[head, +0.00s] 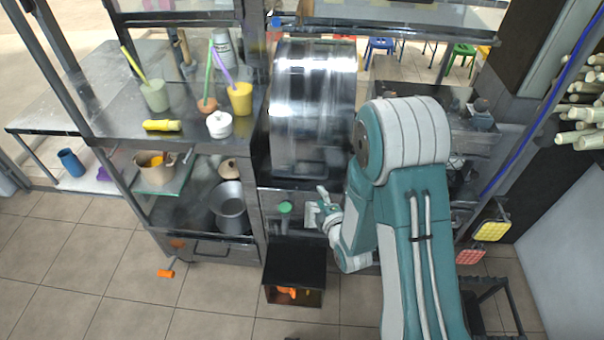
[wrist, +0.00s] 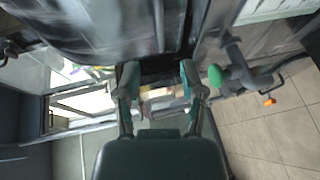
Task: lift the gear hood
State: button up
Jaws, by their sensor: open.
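The gear hood (head: 313,110) is a large, shiny curved metal cover at the centre of the press in the head view. It looks lowered, its bottom edge resting near the machine's front. My gripper (head: 318,205) is in front of and below the hood's lower edge, partly hidden by my arm. In the wrist view, my gripper (wrist: 158,85) is open, with nothing seen held between its fingers. The hood (wrist: 95,30) fills the upper left of that view, just beyond the fingertips. I cannot tell whether they touch it.
A green knob (head: 285,207) sits left of my gripper; a green knob also shows in the wrist view (wrist: 214,75). A dark open box (head: 294,270) is below. Left shelves hold cups, a white pot (head: 219,125) and a metal pot (head: 231,205). Sugarcane stalks (head: 585,105) are at right.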

aim_at(308, 177)
jog(key=x, duration=0.9)
jog(key=shift+w+a+f, duration=0.1)
jog(key=shift+w+a, duration=0.1)
jog(key=shift+a, duration=0.35)
jog(key=shift+w+d, duration=0.2)
jog(key=shift+w, duration=0.05)
jog(key=shift+d, duration=0.15)
grip_shut()
